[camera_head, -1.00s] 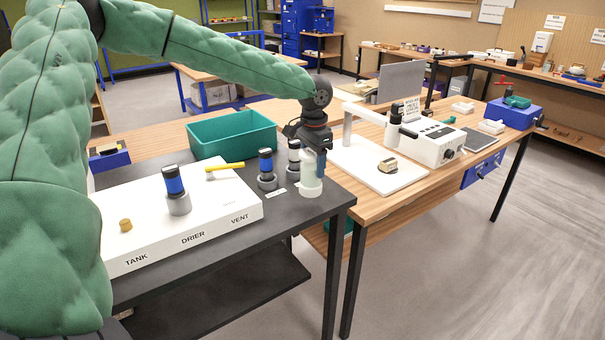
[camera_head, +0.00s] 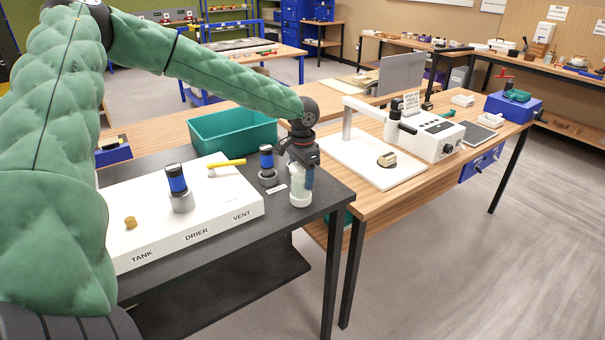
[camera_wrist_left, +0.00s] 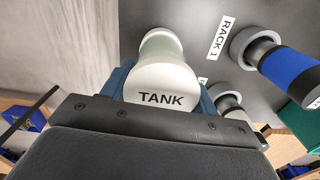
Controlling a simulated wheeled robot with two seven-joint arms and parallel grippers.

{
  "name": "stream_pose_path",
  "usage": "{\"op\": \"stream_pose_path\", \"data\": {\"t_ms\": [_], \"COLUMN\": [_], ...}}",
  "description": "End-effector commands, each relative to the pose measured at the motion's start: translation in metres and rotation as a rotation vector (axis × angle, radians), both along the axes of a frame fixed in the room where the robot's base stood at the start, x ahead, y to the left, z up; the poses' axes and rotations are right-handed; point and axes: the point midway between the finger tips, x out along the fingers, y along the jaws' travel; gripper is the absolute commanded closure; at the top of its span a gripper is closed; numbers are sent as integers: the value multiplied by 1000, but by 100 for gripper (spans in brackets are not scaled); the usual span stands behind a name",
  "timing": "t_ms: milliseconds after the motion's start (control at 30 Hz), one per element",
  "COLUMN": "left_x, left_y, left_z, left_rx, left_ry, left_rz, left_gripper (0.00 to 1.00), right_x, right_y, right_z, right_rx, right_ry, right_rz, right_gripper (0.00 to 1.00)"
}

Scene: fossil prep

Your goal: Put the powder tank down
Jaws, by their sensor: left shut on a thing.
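The powder tank (camera_head: 300,198) is a pale, partly clear bottle with a white base, upright at the right end of the dark table. In the left wrist view its white end (camera_wrist_left: 160,84) reads TANK. My left gripper (camera_head: 302,176) is shut on it from above, with blue fingers on either side. The base looks at or very near the tabletop; I cannot tell whether it touches. My right gripper is not in view.
A white panel (camera_head: 232,208) labelled TANK, DRIER and VENT holds a blue-black canister (camera_head: 177,181), a yellow-handled valve (camera_head: 228,163) and a brass fitting (camera_head: 131,222). Another canister (camera_head: 267,160) stands in a grey ring beside the tank. A teal bin (camera_head: 235,136) is behind.

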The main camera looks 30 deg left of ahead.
Motion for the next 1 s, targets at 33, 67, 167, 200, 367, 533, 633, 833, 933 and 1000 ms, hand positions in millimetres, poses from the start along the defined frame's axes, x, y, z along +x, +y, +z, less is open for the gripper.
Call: {"op": "stream_pose_path", "data": {"t_ms": [33,67,167,200,367,533,633,833,933,1000], "left_x": [0,0,0,0,0,0,0,1,1,1], "left_y": [0,0,0,0,0,0,0,0,0,0], "left_z": [0,0,-1,-2,-1,-1,-1,10,23,34], "left_rx": [0,0,0,0,0,0,0,1,0,0], "left_ry": [-1,-1,0,0,0,0,0,-3,-4,-4], "left_rz": [0,0,0,0,0,0,0,-1,-1,-1], "left_gripper": [100,100,100,100,19,19,19,19,19,19], "right_x": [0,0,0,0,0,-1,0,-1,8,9], "right_y": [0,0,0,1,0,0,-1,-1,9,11], "right_z": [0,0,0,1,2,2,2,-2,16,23], "right_rx": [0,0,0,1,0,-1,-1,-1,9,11], "right_ry": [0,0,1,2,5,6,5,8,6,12], "right_rz": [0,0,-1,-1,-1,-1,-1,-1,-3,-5], "right_gripper": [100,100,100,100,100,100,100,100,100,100]}}
